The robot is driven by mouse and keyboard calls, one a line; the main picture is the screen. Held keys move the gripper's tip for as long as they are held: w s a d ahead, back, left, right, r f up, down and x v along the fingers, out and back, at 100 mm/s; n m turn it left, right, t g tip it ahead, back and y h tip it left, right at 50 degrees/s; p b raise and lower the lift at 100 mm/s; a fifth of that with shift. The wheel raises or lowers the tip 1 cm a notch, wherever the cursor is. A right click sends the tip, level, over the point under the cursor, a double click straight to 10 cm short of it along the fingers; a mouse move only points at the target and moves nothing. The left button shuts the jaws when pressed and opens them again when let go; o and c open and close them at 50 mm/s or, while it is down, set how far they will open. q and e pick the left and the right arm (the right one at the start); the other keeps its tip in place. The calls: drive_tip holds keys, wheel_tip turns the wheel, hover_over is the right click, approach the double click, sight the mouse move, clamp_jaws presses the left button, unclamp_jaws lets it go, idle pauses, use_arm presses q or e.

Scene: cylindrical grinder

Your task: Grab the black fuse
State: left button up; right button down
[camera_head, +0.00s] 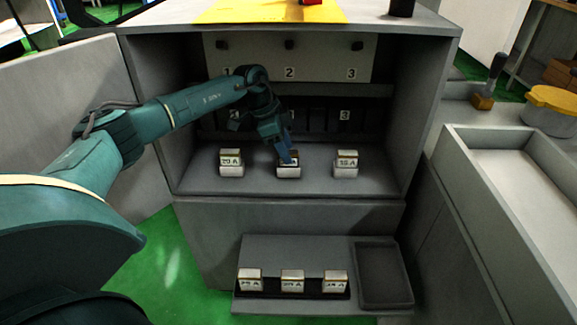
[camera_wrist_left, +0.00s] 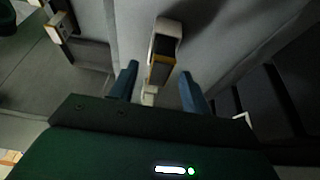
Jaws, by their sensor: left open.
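My left gripper (camera_head: 286,155) reaches into the grey cabinet, its fingers pointing down at the middle fuse (camera_head: 288,171) on the cabinet floor. The fingers partly cover this fuse's top. In the left wrist view the gripper (camera_wrist_left: 160,84) is open, and a fuse (camera_wrist_left: 162,50) with a dark face, white end and yellowish band lies just ahead, in line with the gap. I cannot tell whether a finger touches it. A fuse marked 20 A (camera_head: 231,162) stands to its left and one marked 15 A (camera_head: 346,163) to its right. My right gripper is not in view.
The cabinet's back panel (camera_head: 325,62) carries numbers 1, 2, 3 and dark slots below. The cabinet side walls (camera_head: 423,115) flank the arm. A lower grey tray (camera_head: 310,250) holds three more fuses (camera_head: 292,282) beside an empty recess (camera_head: 383,272). A long bin (camera_head: 505,225) stands right.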

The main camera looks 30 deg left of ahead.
use_arm(q)
drive_tip(key=shift+x, duration=1)
clamp_jaws()
